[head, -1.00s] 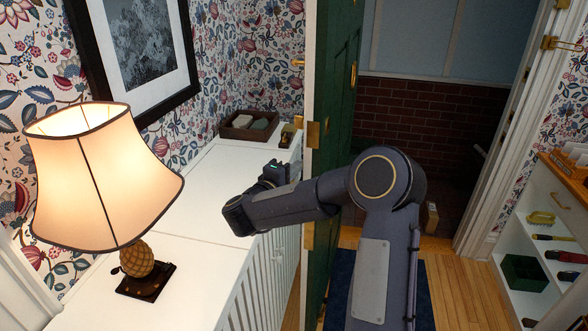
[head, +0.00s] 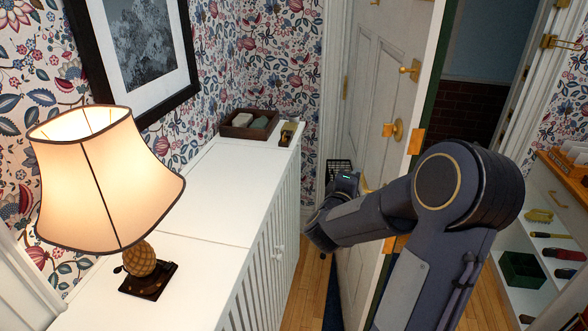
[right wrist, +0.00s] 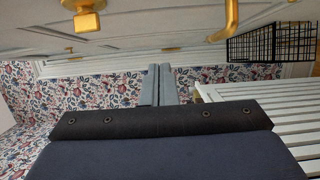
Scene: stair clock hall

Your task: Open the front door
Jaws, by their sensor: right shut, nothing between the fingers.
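The front door (head: 372,100) stands partly open, its white panelled inner face toward me. Its near edge carries brass latch plates (head: 416,141), and a strip of green outer face shows behind that edge. Brass fittings on the white face include a round knob plate (head: 396,129) and a turn piece (head: 410,70). A curved brass handle (right wrist: 228,22) shows in the right wrist view. My right gripper (right wrist: 160,68) is shut and empty, between the white face and the cabinet; I cannot tell whether it touches the door. My left gripper is out of view.
A white slatted cabinet (head: 190,215) with a lit lamp (head: 105,180) and a tray (head: 249,124) lines the left wall. A black wire basket (right wrist: 270,44) is by the far wall. Shelves (head: 545,240) stand right. The doorway shows a brick wall (head: 470,110).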

